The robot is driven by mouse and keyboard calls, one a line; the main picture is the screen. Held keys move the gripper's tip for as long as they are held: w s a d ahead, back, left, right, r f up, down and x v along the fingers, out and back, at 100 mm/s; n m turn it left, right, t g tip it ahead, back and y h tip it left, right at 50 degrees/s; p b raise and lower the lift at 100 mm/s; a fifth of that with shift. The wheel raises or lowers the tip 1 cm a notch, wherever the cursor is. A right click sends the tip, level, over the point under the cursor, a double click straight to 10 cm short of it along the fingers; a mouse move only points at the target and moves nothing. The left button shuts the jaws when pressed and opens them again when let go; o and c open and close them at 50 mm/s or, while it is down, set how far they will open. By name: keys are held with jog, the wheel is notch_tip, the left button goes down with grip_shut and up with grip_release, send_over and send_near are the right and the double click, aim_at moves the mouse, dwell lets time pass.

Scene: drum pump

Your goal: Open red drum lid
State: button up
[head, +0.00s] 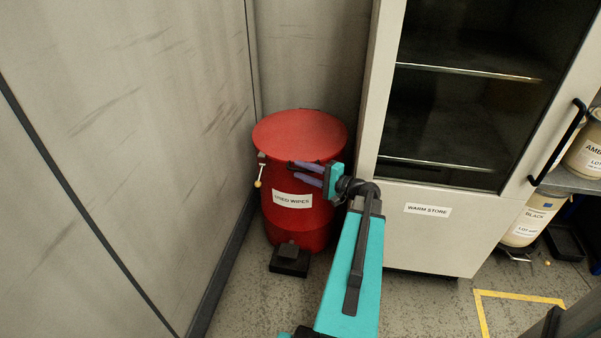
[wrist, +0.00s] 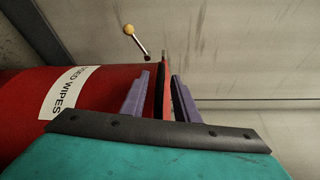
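The red drum (head: 290,222) stands in the corner, with a "USED WIPES" label on its front. It also fills the left of the wrist view (wrist: 110,82). Its red lid (head: 300,130) lies flat and closed on top. In the wrist view the lid's edge (wrist: 166,105) is a thin red strip beside a dark band. My gripper (head: 294,170) is at the drum's upper front, fingers level. In the wrist view its purple fingers (wrist: 161,74) are apart, one on each side of the lid's edge. I cannot tell whether either touches it.
A lever with a yellow ball (head: 258,183) hangs at the drum's left side; it also shows in the wrist view (wrist: 129,30). A black pedal block (head: 290,262) sits at the drum's foot. A wall is close on the left, and the "WARM STORE" cabinet (head: 430,235) on the right.

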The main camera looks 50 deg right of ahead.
jog(key=shift+w, duration=0.2)
grip_shut()
jog(key=shift+r, duration=0.1)
notch_tip(320, 180, up, 11)
jog(key=d+p, duration=0.1)
jog(key=p, duration=0.3)
jog(key=shift+w, duration=0.4)
jog(key=shift+d+r, duration=0.1)
